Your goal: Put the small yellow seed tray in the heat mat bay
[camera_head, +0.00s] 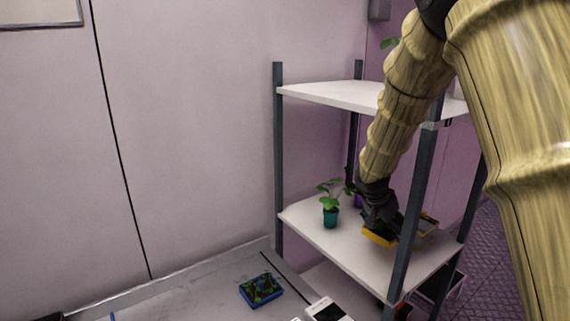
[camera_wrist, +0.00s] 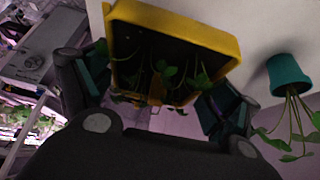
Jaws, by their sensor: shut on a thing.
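The small yellow seed tray (camera_head: 378,237) is between the fingers of my gripper (camera_head: 380,217), at the middle shelf of the rack. In the wrist view the yellow tray (camera_wrist: 190,20) fills the upper middle, with green seedlings and dark soil in it. My gripper (camera_wrist: 160,88) is shut on it, one finger at each side. I cannot tell whether the tray touches the shelf. I cannot make out a marked heat mat bay; a grey item with a yellowish edge (camera_head: 424,238) is partly hidden behind the tray and gripper.
A teal pot (camera_head: 330,217) with a plant stands on the middle shelf (camera_head: 345,243), left of my gripper; the wrist view shows it too (camera_wrist: 288,73). A dark front post (camera_head: 412,215) stands close on the right. A blue tray (camera_head: 262,290) lies on the lower-left bench.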

